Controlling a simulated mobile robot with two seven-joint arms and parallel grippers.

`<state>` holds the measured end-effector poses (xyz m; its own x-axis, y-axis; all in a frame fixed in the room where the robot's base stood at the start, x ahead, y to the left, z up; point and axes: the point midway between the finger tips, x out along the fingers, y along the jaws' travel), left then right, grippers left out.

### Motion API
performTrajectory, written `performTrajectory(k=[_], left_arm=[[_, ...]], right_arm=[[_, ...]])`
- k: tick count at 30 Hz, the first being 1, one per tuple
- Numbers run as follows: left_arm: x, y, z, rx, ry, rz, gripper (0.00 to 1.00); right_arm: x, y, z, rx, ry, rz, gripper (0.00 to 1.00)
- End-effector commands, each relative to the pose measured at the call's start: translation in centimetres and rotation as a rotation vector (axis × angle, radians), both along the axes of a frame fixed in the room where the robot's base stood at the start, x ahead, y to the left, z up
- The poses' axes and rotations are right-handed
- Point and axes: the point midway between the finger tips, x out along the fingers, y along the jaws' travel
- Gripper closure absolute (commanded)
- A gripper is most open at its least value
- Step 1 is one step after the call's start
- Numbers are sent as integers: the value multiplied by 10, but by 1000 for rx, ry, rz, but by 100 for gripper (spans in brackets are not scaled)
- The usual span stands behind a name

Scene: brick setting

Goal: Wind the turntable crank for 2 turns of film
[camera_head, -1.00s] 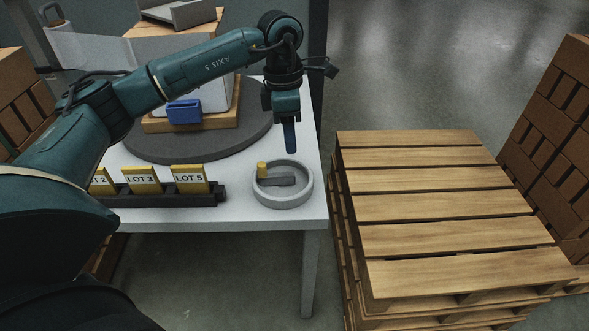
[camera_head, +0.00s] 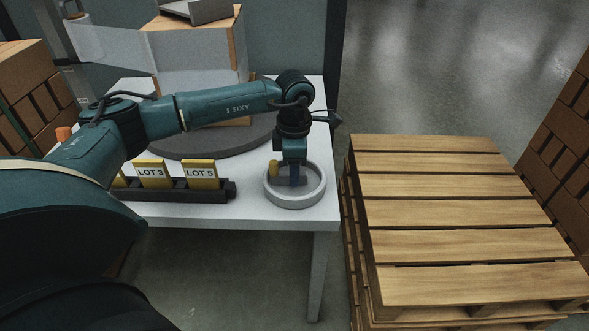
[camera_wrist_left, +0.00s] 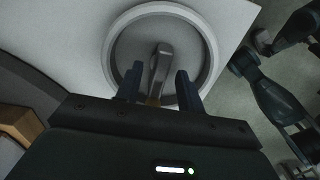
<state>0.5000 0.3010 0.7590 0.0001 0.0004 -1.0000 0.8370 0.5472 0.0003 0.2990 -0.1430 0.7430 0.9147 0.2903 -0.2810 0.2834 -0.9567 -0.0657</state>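The crank sits in a round grey dish (camera_head: 310,198) at the table's front right corner. The dark turntable (camera_head: 215,146) carries a box load (camera_head: 200,62), partly hidden by my arm. A film sheet (camera_head: 112,45) stretches from the left to the load. My right gripper is not in view.
A black rack (camera_head: 180,194) with yellow lot cards (camera_head: 200,172) stands left of the dish on the white table (camera_head: 240,214). A wooden pallet stack (camera_head: 440,215) stands right of the table. Brown cartons (camera_head: 30,85) are at the far left, others at the right.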

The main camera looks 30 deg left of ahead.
Motion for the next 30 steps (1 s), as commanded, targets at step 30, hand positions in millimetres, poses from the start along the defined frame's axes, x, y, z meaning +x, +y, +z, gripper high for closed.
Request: performTrajectory(k=[30], left_arm=[[0,0,-2,-1,0,6,100]], right_arm=[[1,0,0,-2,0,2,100]])
